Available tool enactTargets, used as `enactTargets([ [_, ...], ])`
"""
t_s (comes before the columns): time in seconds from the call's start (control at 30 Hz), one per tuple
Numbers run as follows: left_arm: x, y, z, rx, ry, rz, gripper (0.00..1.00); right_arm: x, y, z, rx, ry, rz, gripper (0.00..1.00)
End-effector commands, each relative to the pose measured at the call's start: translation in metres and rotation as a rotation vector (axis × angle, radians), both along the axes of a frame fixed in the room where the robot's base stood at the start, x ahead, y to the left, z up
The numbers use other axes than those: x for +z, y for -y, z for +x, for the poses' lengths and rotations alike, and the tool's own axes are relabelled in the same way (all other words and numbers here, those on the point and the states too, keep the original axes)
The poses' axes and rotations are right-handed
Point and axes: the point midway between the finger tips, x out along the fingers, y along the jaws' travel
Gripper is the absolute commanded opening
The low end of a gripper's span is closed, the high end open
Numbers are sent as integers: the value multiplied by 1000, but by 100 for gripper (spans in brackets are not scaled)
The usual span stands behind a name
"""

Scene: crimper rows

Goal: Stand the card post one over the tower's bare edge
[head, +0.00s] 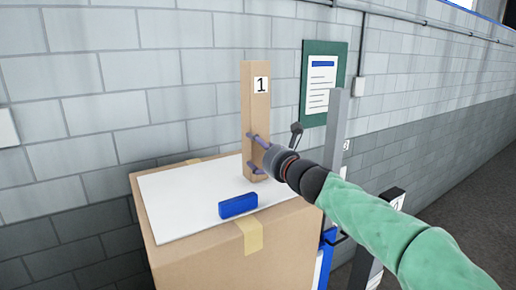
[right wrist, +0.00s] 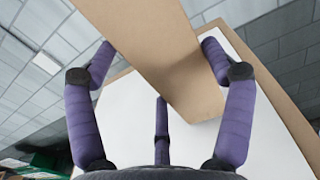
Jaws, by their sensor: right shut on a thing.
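Card post one (head: 254,105) is a tall tan post with a white label reading 1. It stands upright above the right part of a white sheet (head: 180,205) on top of a large cardboard box (head: 215,265). My right gripper (head: 256,150) has its purple fingers shut around the post's lower half. In the right wrist view the post (right wrist: 150,40) passes between the fingers of the gripper (right wrist: 160,55), with the white sheet (right wrist: 120,115) below. I cannot tell whether its foot touches the sheet. My left gripper is not in view.
A blue block (head: 238,206) lies on the sheet in front of the post. A tall grey post (head: 337,130) stands right of the box, partly behind my arm. A green notice board (head: 323,60) hangs on the block wall behind. The sheet's left part is clear.

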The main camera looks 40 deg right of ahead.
Motion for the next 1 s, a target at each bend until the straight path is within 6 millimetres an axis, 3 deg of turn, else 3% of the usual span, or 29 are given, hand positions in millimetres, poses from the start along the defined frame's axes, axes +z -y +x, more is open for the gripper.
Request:
enactTargets([
  [0.3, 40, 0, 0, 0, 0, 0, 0, 58, 0, 0, 1, 5, -3, 45],
  [0.5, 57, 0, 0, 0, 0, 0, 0, 82, 0, 0, 0, 4, -1, 45],
  [0.7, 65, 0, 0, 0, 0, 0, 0, 93, 0, 0, -1, 3, -1, 45],
  [1.0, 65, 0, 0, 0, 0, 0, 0, 93, 0, -1, -1, 3, 0, 45],
])
